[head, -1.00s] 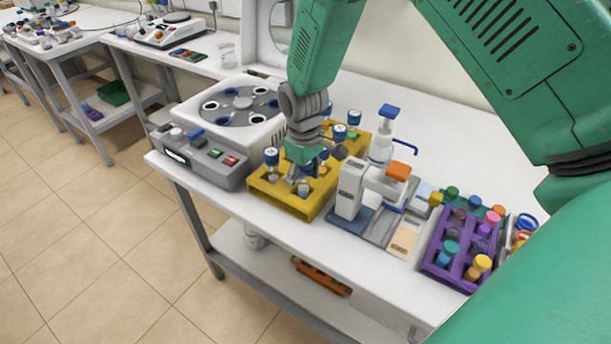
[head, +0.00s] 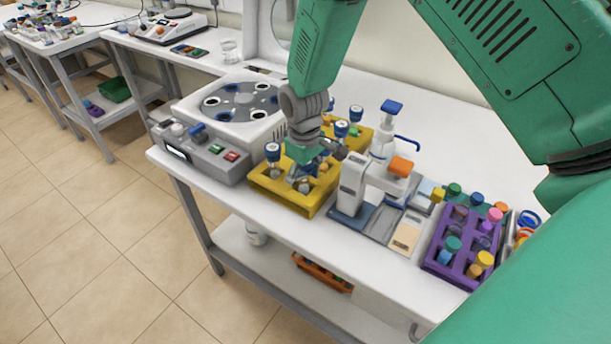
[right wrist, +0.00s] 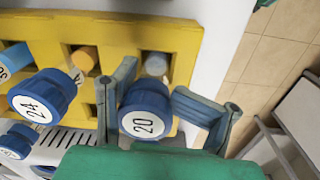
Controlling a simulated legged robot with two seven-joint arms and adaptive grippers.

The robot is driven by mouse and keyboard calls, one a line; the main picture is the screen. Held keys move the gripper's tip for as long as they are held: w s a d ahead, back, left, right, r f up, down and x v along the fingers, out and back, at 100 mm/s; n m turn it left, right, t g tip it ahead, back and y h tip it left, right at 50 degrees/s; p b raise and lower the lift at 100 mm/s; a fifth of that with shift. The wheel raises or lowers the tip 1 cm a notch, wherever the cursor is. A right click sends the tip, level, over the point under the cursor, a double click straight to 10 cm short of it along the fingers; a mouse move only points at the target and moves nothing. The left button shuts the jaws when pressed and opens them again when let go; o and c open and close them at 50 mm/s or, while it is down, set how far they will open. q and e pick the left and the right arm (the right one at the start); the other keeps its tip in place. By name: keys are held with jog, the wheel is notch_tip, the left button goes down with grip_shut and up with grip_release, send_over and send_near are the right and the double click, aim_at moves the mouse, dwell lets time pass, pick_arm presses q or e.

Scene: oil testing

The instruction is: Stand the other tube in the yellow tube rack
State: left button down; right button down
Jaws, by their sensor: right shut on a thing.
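The yellow tube rack (head: 283,196) stands near the front edge of the white table and also shows in the right wrist view (right wrist: 125,30). My right gripper (head: 306,170) is low over its front part. In the right wrist view, its fingers (right wrist: 165,105) are on both sides of a tube with a blue cap marked 20 (right wrist: 145,110), and it is shut on that tube. The tube's lower part is hidden, so I cannot tell how deep it sits. A blue-capped tube marked 24 (right wrist: 42,97) is beside it. My left gripper is not in view.
A white centrifuge (head: 235,105) with a grey control box (head: 205,155) stands left of the rack. A purple rack (head: 462,245) stands farther right.

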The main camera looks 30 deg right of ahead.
jog(key=shift+c, duration=2)
grip_release()
jog(key=shift+r, duration=0.1)
jog(key=r, duration=1.1)
jog(key=shift+a+r, duration=0.25)
jog(key=shift+r, duration=0.05)
